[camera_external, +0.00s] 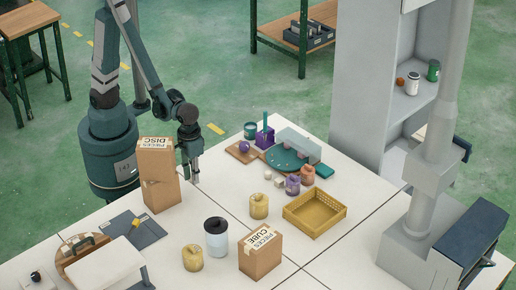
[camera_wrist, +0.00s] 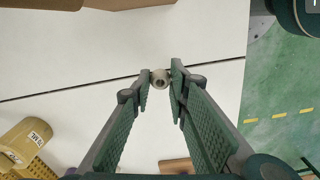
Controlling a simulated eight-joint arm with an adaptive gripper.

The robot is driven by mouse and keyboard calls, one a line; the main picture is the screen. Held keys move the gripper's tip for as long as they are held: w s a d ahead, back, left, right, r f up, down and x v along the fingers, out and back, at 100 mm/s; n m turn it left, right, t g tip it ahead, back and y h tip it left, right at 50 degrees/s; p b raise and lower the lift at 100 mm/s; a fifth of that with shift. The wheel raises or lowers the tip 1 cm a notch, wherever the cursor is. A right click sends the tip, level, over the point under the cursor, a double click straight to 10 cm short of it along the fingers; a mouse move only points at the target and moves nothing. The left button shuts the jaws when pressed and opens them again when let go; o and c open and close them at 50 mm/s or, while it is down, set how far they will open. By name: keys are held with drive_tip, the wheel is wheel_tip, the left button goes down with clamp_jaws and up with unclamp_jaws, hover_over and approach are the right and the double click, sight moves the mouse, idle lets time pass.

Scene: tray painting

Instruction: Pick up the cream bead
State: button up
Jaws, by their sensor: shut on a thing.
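The cream bead (camera_wrist: 160,79) is a small pale ring-shaped piece with a dark hole facing the camera in the wrist view. My gripper (camera_wrist: 161,80) is shut on it, with the bead between the two green fingertips. In the external view, my gripper (camera_external: 195,179) points down at the left part of the white table, right of the stacked cardboard boxes. The bead is too small to make out there. I cannot tell whether it touches the table or hangs just above it.
Cardboard boxes (camera_external: 160,190) stand close to the left of my gripper. A yellow jar (camera_external: 259,207), a yellow basket (camera_external: 315,211) and a teal round tray (camera_external: 284,160) are to the right. The white table around the fingertips is clear.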

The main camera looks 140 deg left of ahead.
wheel_tip(320, 180, up, 16)
drive_tip(key=p, duration=0.4)
drive_tip(key=shift+r, duration=0.15)
idle(0.8)
drive_tip(key=n+p, duration=0.2)
hover_over(313, 221)
wheel_tip(313, 221, down, 7)
drive_tip(key=shift+f, duration=0.2)
idle(0.3)
drive_tip(key=shift+d+f+b, duration=0.1)
drive_tip(key=shift+f+b, duration=0.05)
drive_tip(key=shift+b, duration=0.15)
drive_tip(key=shift+f+b, duration=0.45)
drive_tip(key=shift+f, duration=2.55)
